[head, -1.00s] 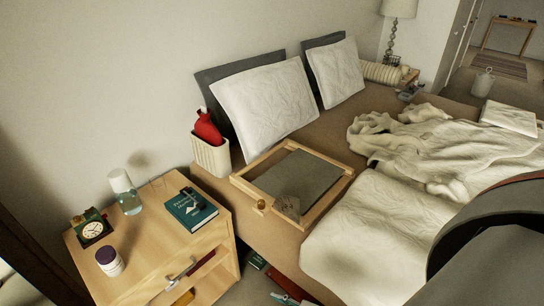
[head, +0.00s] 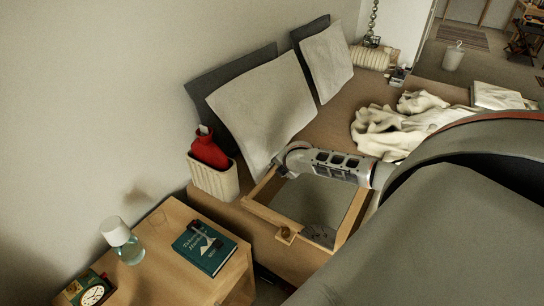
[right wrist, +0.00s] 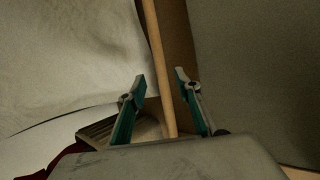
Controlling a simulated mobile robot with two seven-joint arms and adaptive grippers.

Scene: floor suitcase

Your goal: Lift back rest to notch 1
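The back rest is a wooden frame (head: 285,233) with a grey panel (head: 305,203), lying nearly flat on the bed. My right arm reaches in from the right over the frame. My right gripper (head: 281,168) is at its far left corner, beside the white pillow, small and partly hidden by its own wrist. In the right wrist view, my right gripper (right wrist: 160,76) is open. A wooden bar (right wrist: 156,55) runs between its two fingers, apart from both tips; its depth is unclear. The grey panel (right wrist: 260,70) lies right of the bar. The notches cannot be made out. My left gripper is out of view.
White pillows (head: 262,105) lean on the wall side. A white basket (head: 212,180) with a red bottle (head: 209,150) stands by the bed's corner. The nightstand (head: 165,268) holds a teal book (head: 204,247), a carafe (head: 122,241) and a clock (head: 92,295). A rumpled blanket (head: 400,125) lies at right.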

